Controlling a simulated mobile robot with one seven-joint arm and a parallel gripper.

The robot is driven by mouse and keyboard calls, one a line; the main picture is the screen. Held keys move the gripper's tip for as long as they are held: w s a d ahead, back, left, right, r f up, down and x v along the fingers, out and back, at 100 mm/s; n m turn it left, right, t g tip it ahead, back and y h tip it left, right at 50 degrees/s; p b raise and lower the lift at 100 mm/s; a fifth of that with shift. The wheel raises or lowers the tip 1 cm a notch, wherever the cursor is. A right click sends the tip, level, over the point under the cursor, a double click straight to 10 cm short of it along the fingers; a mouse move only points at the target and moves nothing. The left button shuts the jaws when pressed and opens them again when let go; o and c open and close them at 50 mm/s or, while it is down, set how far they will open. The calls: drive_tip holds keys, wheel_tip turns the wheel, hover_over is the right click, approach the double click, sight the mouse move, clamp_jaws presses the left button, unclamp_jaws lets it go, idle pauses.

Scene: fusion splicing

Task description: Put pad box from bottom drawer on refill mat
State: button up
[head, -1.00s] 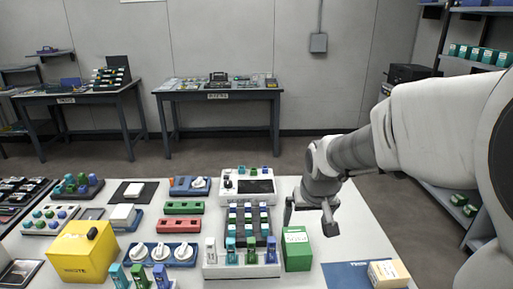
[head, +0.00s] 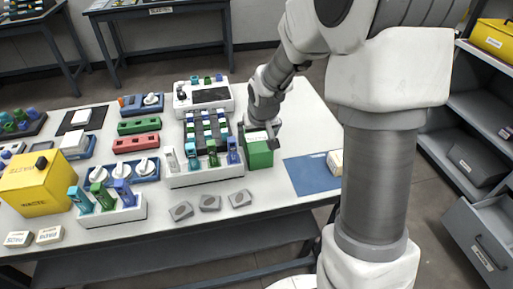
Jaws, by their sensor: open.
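A blue mat (head: 307,178), likely the refill mat, lies at the table's right end. A small beige box (head: 335,163) sits on its right side, partly hidden by my arm. A green box (head: 259,155) stands on the table left of the mat. My gripper (head: 258,135) is open and points down at the green box's top; whether its fingers touch the box cannot be told. A grey drawer (head: 478,247) at the lower right is pulled out; little of its inside shows. I cannot read a label that marks either box as the pad box.
A white rack with coloured pieces (head: 215,175) stands left of the green box. Several grey blocks (head: 210,203) lie along the front edge. A yellow box (head: 40,190) is at the left. Shelves with a yellow bin (head: 492,38) stand at the right.

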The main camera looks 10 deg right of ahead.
drive_tip(key=b+x, duration=0.1)
drive_tip(key=x, duration=0.4)
drive_tip(key=shift+d, duration=0.1)
drive_tip(key=shift+f+b, duration=0.2)
drive_tip(key=shift+b, duration=0.2)
idle(0.3)
drive_tip(key=c, duration=1.3)
drive_tip(key=shift+r, duration=0.1)
